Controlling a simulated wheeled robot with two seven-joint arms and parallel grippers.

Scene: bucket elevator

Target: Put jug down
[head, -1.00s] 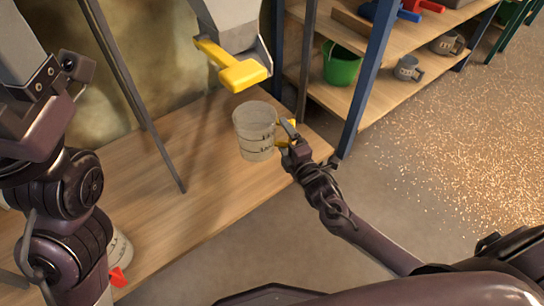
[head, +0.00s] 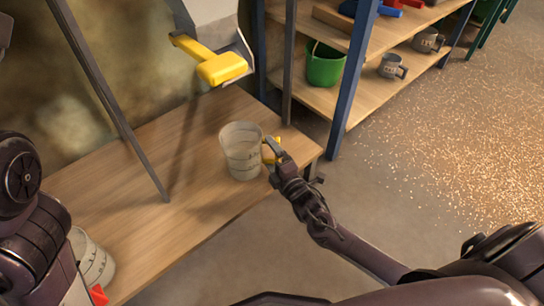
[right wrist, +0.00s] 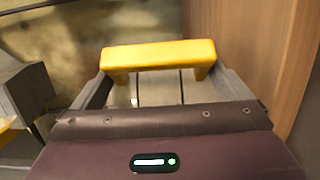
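The clear grey jug (head: 241,158) with dark markings and a yellow handle is upright, low over the right end of the wooden bench (head: 190,135). I cannot tell whether its base touches the wood. My right gripper (head: 272,152) is at the handle, on the jug's right side, and appears shut on it. In the right wrist view the yellow handle (right wrist: 158,56) spans between the fingers. My left arm shows at the left edge of the head view, but its gripper is out of view.
A second jug (head: 92,262) with a red handle stands at the bench's lower left. A yellow part (head: 215,65) hangs above the bench from a grey housing. A metal strut slants to the bench. A shelf with a green bucket (head: 324,65) and grey mugs (head: 392,66) stands behind.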

